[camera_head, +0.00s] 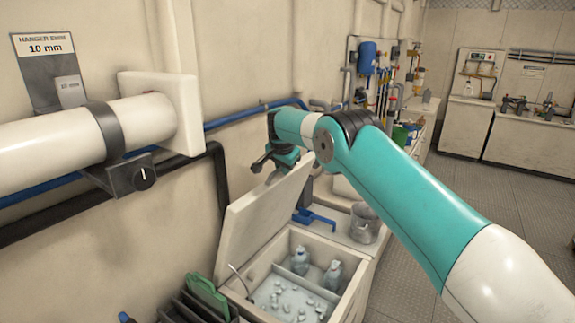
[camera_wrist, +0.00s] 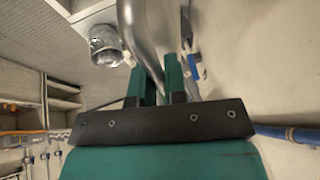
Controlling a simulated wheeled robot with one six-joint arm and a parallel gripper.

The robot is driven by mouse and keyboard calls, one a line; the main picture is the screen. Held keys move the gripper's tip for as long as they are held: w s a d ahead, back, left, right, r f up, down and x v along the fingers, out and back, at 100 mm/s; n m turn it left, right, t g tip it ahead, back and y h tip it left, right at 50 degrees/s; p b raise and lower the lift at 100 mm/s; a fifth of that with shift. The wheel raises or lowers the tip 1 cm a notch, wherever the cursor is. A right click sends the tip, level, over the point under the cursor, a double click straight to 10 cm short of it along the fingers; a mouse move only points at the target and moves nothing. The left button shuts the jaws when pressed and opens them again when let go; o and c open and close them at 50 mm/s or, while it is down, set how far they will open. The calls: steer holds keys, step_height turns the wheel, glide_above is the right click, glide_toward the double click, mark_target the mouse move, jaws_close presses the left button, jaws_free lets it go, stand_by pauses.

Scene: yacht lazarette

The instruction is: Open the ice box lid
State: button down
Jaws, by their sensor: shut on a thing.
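The ice box (camera_head: 358,280) is in the lower middle of the head view. Its pale lid (camera_head: 258,222) is raised steeply on the left side, and the inside is exposed. Two pale bottles (camera_head: 300,260) and scattered ice pieces (camera_head: 290,298) show inside. My gripper (camera_head: 272,160) is at the lid's raised upper edge. In the wrist view, the teal fingers of my gripper (camera_wrist: 158,82) are shut around a curved metal handle (camera_wrist: 138,30). The fingertips' exact contact is partly hidden by the handle, and the handle is not clear in the head view.
A metal bucket (camera_head: 364,224) stands on the counter beside the box; it also shows in the wrist view (camera_wrist: 105,45). A thick white pipe (camera_head: 75,135) and a blue pipe (camera_head: 235,117) run along the left wall. A green item (camera_head: 207,295) stands low at front left. Floor at right is clear.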

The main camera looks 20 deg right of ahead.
steer(key=shift+w+a+r, duration=0.15)
steer(key=shift+w, duration=0.35)
steer(key=shift+a, duration=0.1)
steer(key=c, duration=1.3)
jaws_free()
steer(key=shift+w, duration=0.1)
steer(key=shift+o, duration=0.6)
steer(key=shift+a, duration=0.15)
steer(key=b+v, duration=0.3)
steer(key=v, duration=1.4)
steer(key=shift+b, duration=0.3)
steer(key=shift+r, duration=0.15)
